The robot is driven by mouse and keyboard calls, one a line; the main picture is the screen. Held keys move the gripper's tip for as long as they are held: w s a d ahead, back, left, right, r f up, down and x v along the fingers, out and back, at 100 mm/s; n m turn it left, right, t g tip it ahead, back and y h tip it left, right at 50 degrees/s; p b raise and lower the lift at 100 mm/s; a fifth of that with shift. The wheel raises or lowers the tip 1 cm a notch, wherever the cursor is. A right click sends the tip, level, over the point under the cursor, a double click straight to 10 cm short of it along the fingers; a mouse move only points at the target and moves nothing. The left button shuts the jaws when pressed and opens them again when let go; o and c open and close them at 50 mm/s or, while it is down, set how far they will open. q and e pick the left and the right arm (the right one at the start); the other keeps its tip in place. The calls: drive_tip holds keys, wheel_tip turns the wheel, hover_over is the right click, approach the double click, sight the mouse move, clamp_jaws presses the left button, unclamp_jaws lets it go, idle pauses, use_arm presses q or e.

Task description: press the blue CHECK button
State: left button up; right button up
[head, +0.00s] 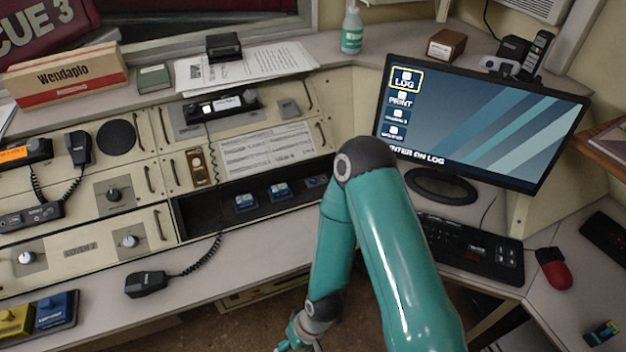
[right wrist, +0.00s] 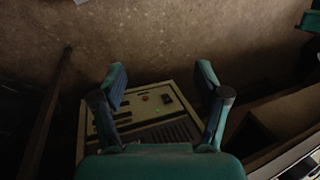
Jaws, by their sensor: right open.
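Several blue pieces show in the head view, and their lettering is too small for me to tell which is CHECK. A large blue button block (head: 57,310) sits at the lower left beside a yellow one (head: 14,320). Small blue-and-white buttons (head: 246,202) sit in a dark recess (head: 196,217) in the console's middle. My right gripper (head: 292,338) hangs low at the bottom edge, below the console front and away from these buttons. In the right wrist view its fingers (right wrist: 161,76) are spread and empty above the floor. My left gripper is out of view.
A corded handset (head: 147,284) lies on the desk front. A monitor (head: 480,120), keyboard (head: 470,245) and red mouse (head: 554,270) stand right of my arm. In the right wrist view a beige unit (right wrist: 150,118) with a red button shows below my fingers.

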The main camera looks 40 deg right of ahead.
drive_tip(key=shift+c, duration=0.3)
clamp_jaws()
idle(1.4)
